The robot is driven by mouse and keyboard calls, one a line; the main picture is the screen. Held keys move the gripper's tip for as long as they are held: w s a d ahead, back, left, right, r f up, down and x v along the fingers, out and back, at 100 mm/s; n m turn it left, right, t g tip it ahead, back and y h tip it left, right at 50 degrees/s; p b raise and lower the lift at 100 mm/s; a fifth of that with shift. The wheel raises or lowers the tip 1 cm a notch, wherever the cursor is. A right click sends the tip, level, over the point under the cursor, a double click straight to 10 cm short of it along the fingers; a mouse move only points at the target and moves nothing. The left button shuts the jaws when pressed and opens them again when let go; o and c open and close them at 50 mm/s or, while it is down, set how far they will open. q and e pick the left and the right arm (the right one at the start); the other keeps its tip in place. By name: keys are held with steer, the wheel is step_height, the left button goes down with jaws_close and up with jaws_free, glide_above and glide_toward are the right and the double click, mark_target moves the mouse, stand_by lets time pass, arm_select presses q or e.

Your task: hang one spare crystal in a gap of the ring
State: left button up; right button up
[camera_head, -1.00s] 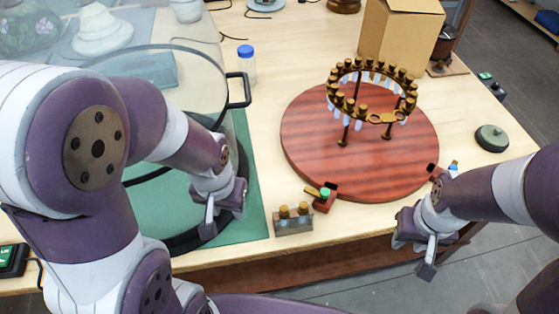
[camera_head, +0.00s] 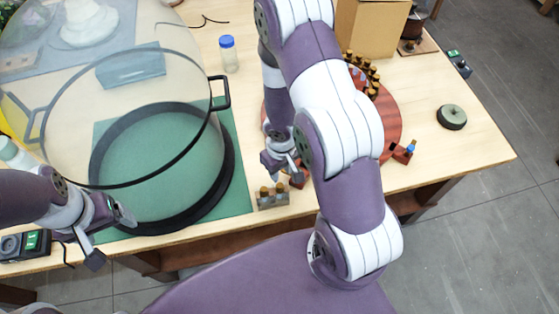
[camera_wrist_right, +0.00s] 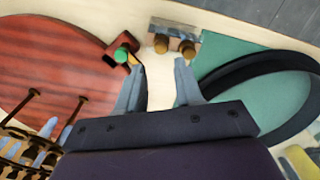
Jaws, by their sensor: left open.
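The ring (camera_head: 368,82) with brass caps and clear crystals is mostly hidden behind my right arm in the head view. Part of it shows at lower left in the right wrist view (camera_wrist_right: 22,142); I cannot make out a gap. Two brass-capped spare crystals (camera_head: 272,190) sit in a small grey rack (camera_head: 272,201) at the table's front; the rack also shows in the right wrist view (camera_wrist_right: 172,30). My right gripper (camera_head: 280,168) is open and empty, its fingers (camera_wrist_right: 159,72) short of the rack and apart from the caps. My left gripper (camera_head: 110,236) is open and empty at the left front edge.
The ring stands on a round red board (camera_head: 392,120). A glass dome with a black rim (camera_head: 120,185) covers much of the left. A blue-capped bottle (camera_head: 229,55) stands behind.

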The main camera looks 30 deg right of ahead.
mark_target(280, 186)
step_height(280, 186, down, 8)
steer(key=b, duration=0.5)
steer(key=shift+w+a, duration=0.15)
steer(key=shift+f, duration=0.3)
arm_select(q)
step_height(280, 186, down, 7)
steer(key=shift+f, duration=0.2)
steer(key=shift+w+a, duration=0.1)
arm_select(e)
jaws_close()
steer(key=shift+r, duration=0.1)
arm_select(q)
step_height(280, 186, up, 10)
steer(key=p, duration=1)
steer(key=shift+r, duration=0.2)
arm_select(e)
step_height(280, 186, up, 10)
